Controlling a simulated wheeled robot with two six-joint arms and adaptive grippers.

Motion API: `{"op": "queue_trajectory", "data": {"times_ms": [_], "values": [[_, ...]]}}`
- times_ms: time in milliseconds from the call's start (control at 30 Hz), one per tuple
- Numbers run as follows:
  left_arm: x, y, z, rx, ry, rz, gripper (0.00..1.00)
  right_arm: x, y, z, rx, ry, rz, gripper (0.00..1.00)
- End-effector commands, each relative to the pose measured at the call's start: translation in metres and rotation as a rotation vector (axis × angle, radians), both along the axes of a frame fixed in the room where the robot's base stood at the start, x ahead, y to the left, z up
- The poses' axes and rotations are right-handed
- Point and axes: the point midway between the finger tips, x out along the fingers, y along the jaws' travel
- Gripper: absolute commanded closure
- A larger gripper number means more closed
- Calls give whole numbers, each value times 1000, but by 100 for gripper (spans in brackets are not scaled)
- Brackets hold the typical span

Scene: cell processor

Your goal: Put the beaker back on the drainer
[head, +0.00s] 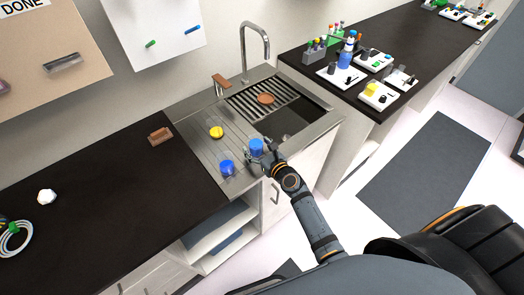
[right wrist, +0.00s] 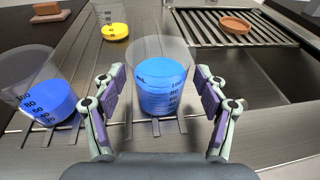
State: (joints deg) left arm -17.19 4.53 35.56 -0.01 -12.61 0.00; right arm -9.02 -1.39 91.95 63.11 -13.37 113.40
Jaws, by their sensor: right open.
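A clear beaker with blue contents and dark graduation marks (head: 256,148) stands upright at the right part of the grooved drainer (head: 205,130). In the right wrist view this beaker (right wrist: 160,85) is between the two fingers of my right gripper (right wrist: 158,100), with a gap on each side. My right gripper (head: 259,157) is open. A second beaker with blue contents (head: 227,167) stands to the left, also in the right wrist view (right wrist: 45,100). A beaker with yellow contents (head: 216,132) is farther back. My left gripper is not in view.
The sink (head: 287,122) lies right of the drainer, with a rack (head: 248,103) holding a round brown dish (head: 265,99). A tall faucet (head: 268,45) rises behind. A brown block (head: 160,136) lies on the dark left counter (head: 110,180).

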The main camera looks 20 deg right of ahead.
Motion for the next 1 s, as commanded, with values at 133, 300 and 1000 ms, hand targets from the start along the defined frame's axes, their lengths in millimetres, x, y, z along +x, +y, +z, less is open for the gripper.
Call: {"op": "queue_trajectory", "data": {"times_ms": [133, 300, 1000], "values": [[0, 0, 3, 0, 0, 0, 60, -27, -6, 5, -2, 4, 0, 27], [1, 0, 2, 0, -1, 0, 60, -69, -15, 14, -2, 4, 1, 27], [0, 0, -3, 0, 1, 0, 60, -114, -25, 26, 0, 0, 0, 27]]}}
